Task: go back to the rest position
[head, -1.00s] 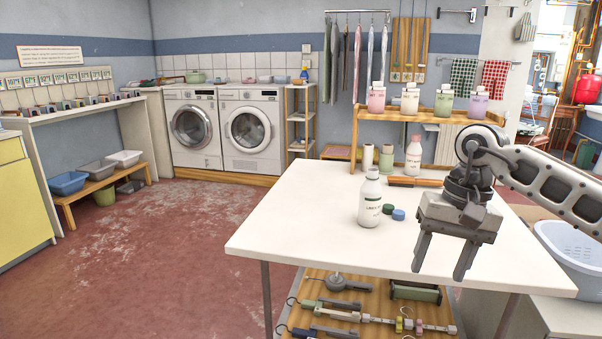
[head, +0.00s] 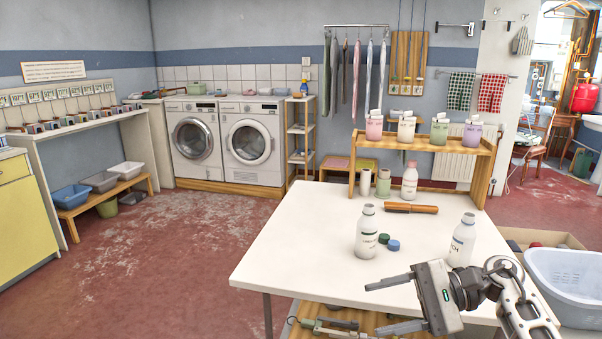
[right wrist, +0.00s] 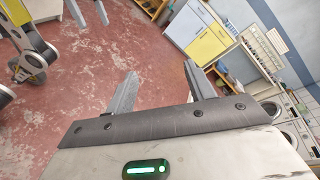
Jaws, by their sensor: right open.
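My right gripper (head: 372,309) is open and empty in the head view. It hangs in front of the table's near edge, with its fingers pointing left. In the right wrist view its two fingers (right wrist: 155,85) stand wide apart with nothing between them. One white bottle (head: 366,232) stands upright on the white table (head: 300,235). Another white bottle (head: 462,242) stands upright to its right, behind my right gripper and apart from it. My left gripper is not in the head view. Part of my left arm (right wrist: 28,62) shows at the left of the right wrist view.
A green cap (head: 384,238) and a blue cap (head: 393,246) lie beside the left bottle. A pale basket (head: 565,285) is at the right. The floor at left is clear.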

